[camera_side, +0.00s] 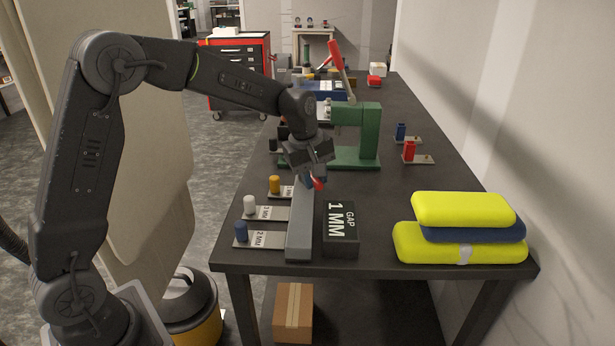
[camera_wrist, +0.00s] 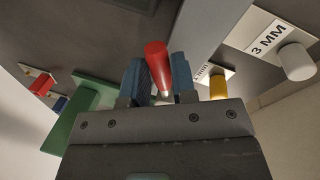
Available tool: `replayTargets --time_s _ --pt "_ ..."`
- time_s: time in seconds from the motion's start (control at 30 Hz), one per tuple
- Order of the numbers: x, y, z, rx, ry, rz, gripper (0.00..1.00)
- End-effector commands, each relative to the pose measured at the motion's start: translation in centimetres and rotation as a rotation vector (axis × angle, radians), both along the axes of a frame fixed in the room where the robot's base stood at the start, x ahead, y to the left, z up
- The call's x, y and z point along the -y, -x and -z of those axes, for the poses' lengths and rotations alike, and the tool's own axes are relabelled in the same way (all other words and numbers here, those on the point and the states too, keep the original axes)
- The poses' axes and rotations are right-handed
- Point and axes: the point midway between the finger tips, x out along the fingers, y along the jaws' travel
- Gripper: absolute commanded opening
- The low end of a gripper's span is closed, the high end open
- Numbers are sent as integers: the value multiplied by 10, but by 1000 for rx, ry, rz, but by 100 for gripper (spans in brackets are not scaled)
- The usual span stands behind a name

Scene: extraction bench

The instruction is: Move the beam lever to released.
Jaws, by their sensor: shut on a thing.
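A short red-tipped handle (camera_side: 318,184), which looks like the beam lever, stands at the far end of a long grey beam (camera_side: 300,225) on the bench. My gripper (camera_side: 311,178) points down over it and is shut on it. In the wrist view the red handle (camera_wrist: 156,62) sticks out between the two blue-grey fingers of my gripper (camera_wrist: 158,82), and the grey beam (camera_wrist: 205,32) runs alongside. The handle's lower part and pivot are hidden by the gripper, so its exact setting cannot be told.
A green press (camera_side: 370,135) with a raised red-handled lever (camera_side: 335,56) stands just behind. A dark "GAP 1 MM" block (camera_side: 341,240) lies right of the beam. Labelled plates with coloured pegs (camera_side: 250,207) lie left. Yellow and blue cushions (camera_side: 460,242) are stacked at front right.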

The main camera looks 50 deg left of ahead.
Motion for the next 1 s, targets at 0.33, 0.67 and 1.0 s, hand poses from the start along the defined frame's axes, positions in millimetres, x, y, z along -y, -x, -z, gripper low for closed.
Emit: replayTargets --time_s 0.33,0.67,1.0 --pt "5 -21 -1 4 2 -330 0" --pt "4 -37 0 4 1 -601 0" --pt "1 -45 -1 4 2 -760 0"
